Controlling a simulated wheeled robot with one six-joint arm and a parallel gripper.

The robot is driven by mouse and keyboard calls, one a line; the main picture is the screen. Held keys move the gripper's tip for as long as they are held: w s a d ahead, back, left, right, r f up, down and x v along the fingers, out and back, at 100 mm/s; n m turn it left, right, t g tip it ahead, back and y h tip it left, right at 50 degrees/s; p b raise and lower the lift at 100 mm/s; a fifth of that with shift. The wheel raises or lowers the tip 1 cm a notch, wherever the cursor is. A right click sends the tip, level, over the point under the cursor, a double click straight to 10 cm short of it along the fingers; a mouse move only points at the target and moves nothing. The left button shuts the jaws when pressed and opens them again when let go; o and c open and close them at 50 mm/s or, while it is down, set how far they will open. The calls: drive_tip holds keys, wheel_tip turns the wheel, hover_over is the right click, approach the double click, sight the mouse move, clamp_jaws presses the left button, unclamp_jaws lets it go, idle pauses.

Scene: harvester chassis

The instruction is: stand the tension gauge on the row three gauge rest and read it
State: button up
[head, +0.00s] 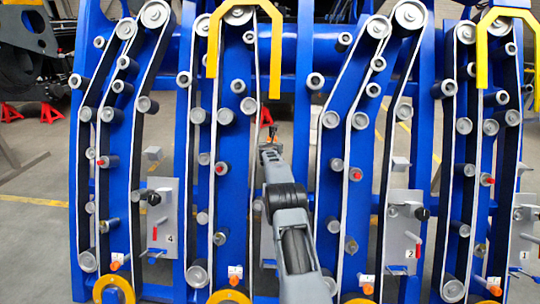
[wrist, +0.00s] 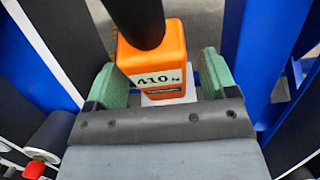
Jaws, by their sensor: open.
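The tension gauge (wrist: 155,55) is an orange block with a black round part on top, and its label reads 410 N. It stands upright on a small pale surface (wrist: 165,99), which looks like the gauge rest. My gripper (wrist: 162,78) is open, with one green finger on each side of the gauge and a gap showing on the right.
Blue frames carry several belts and rollers on both sides of my arm. Grey plates marked 4 (head: 163,216), 2 (head: 405,230) and 1 (head: 523,233) hold knobs and red levers. Yellow hooked bars (head: 213,45) stand in front. A red-capped roller (wrist: 38,165) is near my wrist.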

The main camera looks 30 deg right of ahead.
drive_tip(key=b+v, duration=0.8)
drive_tip(key=v, duration=0.4)
drive_tip(key=shift+s+a, duration=0.25)
drive_tip(key=shift+s, duration=0.1)
drive_tip(key=shift+r, duration=0.1)
